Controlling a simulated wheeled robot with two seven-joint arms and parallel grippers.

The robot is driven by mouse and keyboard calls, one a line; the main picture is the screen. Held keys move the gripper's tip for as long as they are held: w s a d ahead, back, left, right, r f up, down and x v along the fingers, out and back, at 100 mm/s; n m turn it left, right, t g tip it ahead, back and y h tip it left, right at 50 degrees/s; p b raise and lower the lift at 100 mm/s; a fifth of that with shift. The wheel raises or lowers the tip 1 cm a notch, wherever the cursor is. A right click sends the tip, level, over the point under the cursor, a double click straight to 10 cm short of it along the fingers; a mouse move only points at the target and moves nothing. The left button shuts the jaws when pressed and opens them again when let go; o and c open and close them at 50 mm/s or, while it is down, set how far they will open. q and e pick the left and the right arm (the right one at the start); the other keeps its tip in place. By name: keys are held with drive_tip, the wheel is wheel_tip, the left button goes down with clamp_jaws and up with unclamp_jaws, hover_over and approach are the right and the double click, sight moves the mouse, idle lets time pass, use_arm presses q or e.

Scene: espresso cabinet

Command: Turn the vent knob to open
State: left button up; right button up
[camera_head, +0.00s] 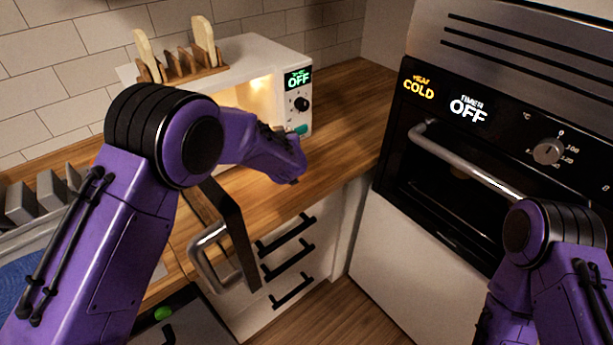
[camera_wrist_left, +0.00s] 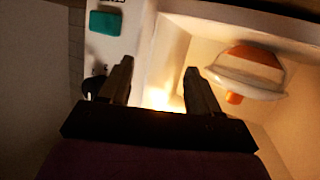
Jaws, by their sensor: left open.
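No knob with a readable vent label shows. The white microwave-like cabinet (camera_head: 250,55) on the counter has a black round knob (camera_head: 302,104) under a green OFF display, and a green button (camera_head: 300,130) below. My left gripper (camera_head: 274,136) is at the cabinet's front, partly hidden by my purple forearm. In the left wrist view its two fingers (camera_wrist_left: 157,68) are spread with nothing between them, in front of the lit opening. The green button (camera_wrist_left: 105,23) is at upper left there, and a dark knob (camera_wrist_left: 93,88) is partly behind the left finger. My right gripper is out of view.
An orange-and-white item (camera_wrist_left: 252,70) is inside the opening. A dark panel with a metal handle (camera_head: 205,262) hangs before the drawers. The oven (camera_head: 480,140) has a silver knob (camera_head: 548,151) and long handle.

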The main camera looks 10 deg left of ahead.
use_arm(q)
drive_tip(key=d+h, duration=0.1)
drive_tip(key=d+f+m+h, duration=0.1)
drive_tip(key=d+f, duration=0.1)
drive_tip(key=shift+s+d+f+g+h, duration=0.1)
drive_tip(key=shift+s+d+g+h, duration=0.2)
drive_tip(key=shift+s+h, duration=0.1)
drive_tip(key=s+d+f+m+h, duration=0.1)
drive_tip(key=s+d, duration=0.1)
drive_tip(key=s+d+m+g+h, duration=0.1)
drive_tip(key=s+d, duration=0.1)
drive_tip(key=s+d+f+g+h, duration=0.1)
drive_tip(key=s+d+h, duration=0.1)
drive_tip(key=shift+d+f+m, duration=0.25)
drive_tip(key=shift+f+m, duration=0.1)
drive_tip(key=shift+m, duration=0.05)
drive_tip(key=shift+s, duration=0.1)
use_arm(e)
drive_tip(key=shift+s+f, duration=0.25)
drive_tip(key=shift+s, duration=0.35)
